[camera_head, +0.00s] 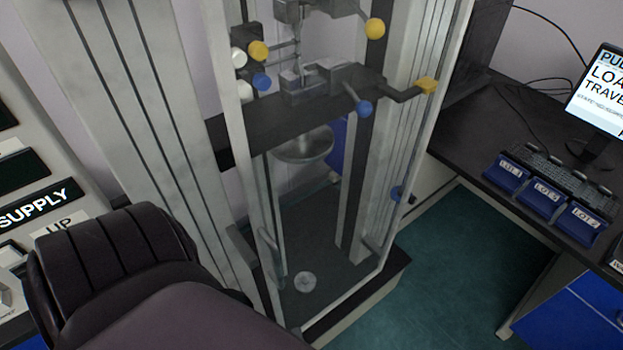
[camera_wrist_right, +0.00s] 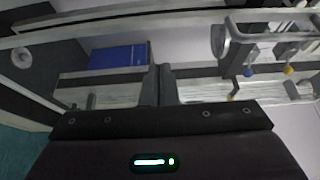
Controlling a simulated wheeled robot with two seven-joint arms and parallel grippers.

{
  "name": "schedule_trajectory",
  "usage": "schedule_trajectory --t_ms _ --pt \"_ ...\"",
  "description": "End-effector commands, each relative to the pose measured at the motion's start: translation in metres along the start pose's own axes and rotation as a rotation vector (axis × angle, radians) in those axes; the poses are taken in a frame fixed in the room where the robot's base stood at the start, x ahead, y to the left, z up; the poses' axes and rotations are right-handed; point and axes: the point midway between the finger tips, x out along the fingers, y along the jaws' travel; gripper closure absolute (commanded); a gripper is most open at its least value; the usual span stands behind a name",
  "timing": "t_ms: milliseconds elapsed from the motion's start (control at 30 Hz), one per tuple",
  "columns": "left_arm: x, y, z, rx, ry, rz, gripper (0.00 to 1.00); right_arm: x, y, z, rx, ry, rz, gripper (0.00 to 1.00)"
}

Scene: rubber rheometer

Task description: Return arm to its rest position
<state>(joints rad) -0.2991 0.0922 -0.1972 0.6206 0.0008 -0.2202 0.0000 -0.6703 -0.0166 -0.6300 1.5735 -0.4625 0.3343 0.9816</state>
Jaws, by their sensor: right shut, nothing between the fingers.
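My right gripper shows in the right wrist view (camera_wrist_right: 165,75), its two dark fingers together with nothing between them. The frame of the testing machine crosses the view in front of it. In the head view, a large dark rounded part of my own arm fills the lower left, and the fingertips cannot be made out there. My left gripper does not show in either view. The tall testing machine (camera_head: 180,150) stands in the middle of the head view, with a dark crossbar (camera_head: 265,130), small clamps (camera_head: 303,82) and blue and yellow knobs.
A metal bowl (camera_head: 303,146) sits below the crossbar, above a round disc (camera_head: 305,282) on the machine's base. A control panel (camera_head: 45,200) is at left. A dark desk (camera_head: 480,130) at right holds a screen (camera_head: 600,100) and blue lot bins (camera_head: 545,196). Green floor lies between.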

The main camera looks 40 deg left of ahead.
Motion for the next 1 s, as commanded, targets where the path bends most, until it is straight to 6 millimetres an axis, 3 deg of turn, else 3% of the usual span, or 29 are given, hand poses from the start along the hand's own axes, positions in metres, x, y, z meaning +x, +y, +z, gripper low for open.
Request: schedule_trajectory --t_ms 333,467,567,767,900,1000 --pt "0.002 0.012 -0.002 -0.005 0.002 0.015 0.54 -0.004 0.001 0.004 -0.003 0.0 0.002 1.0" --pt "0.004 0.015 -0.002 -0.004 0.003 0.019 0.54 -0.009 0.027 0.0 -0.045 -0.003 0.06 1.0" --pt "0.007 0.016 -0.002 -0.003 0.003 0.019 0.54 -0.023 0.079 -0.011 -0.132 -0.011 0.177 1.0" --pt "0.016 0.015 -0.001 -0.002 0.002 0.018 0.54 -0.084 0.212 -0.05 -0.366 -0.066 0.514 1.0" --pt "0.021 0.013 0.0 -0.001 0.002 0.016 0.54 -0.146 0.295 -0.082 -0.508 -0.137 0.759 1.0" --pt "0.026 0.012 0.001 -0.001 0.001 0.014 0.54 -0.199 0.346 -0.106 -0.59 -0.204 0.934 1.0"
